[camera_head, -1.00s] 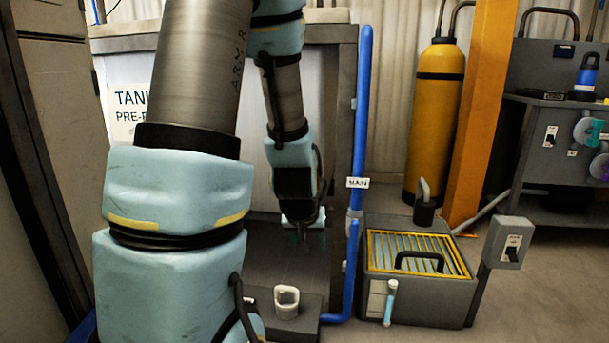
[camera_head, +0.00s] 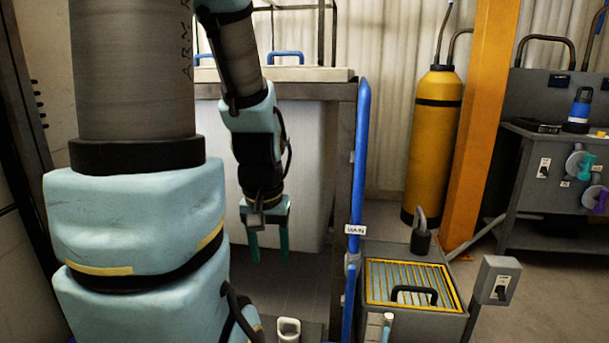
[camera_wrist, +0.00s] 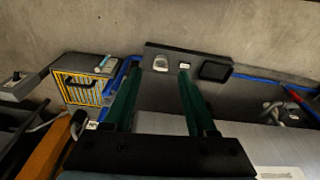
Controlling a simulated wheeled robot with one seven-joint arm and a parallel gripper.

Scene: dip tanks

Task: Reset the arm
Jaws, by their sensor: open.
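My gripper (camera_head: 269,258) hangs in front of the white tank (camera_head: 308,165) in the head view, its two green fingers pointing down. The fingers are apart with nothing between them. In the wrist view the open fingers (camera_wrist: 157,78) reach toward a dark plate that carries a white handle-like piece (camera_wrist: 161,63). The same white piece (camera_head: 288,328) shows at the bottom edge of the head view, below and apart from my gripper. My arm's large links cover the left part of the tank.
A blue upright pipe (camera_head: 358,170) stands right of the tank. A grey box with a yellow-framed grate (camera_head: 410,284) and a switch box (camera_head: 496,280) stand lower right. A yellow cylinder (camera_head: 437,150), an orange post (camera_head: 481,130) and a grey bench (camera_head: 550,165) are behind. Floor shows at right.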

